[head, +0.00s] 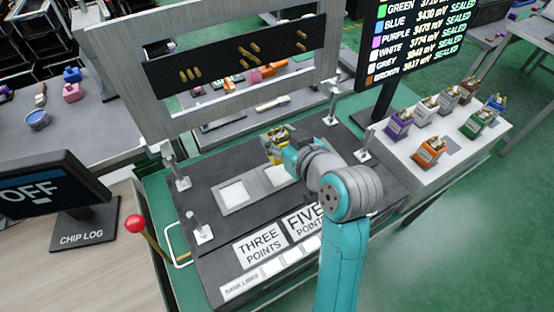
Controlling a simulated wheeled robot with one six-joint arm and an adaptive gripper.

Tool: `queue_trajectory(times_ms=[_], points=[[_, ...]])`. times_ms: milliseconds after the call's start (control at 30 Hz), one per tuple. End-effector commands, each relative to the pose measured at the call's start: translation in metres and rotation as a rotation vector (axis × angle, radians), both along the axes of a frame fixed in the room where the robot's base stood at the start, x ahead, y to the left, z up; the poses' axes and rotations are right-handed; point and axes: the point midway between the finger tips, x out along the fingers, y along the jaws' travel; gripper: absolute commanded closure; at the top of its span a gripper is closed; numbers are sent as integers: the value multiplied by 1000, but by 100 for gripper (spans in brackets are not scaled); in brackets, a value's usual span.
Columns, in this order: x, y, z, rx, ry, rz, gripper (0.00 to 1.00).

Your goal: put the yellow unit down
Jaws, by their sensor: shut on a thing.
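The yellow unit (274,153), a small block with metal terminals on top, shows just past the end of my arm in the head view. My gripper (284,145) is shut on it, though my wrist hides most of the fingers. The unit appears over the back part of the dark fixture board (209,264), behind two pale square pads (232,193) in a grey plate. My arm partly covers the right pad (279,176). I cannot tell whether the unit touches the board.
A metal frame (120,62) on posts stands over the board's back. A white table (380,147) at right holds several coloured units, including an orange one (429,152). A red-knobbed lever (136,224) stands at left, near a screen reading OFF (45,192).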

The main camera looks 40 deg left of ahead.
Motion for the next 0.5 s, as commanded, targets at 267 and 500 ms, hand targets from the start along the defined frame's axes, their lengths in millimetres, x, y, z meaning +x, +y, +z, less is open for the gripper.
queue_trajectory(times_ms=[267,500], points=[[0,0,-35,1,-1,-2,97],[0,0,-59,-1,3,-3,97]])
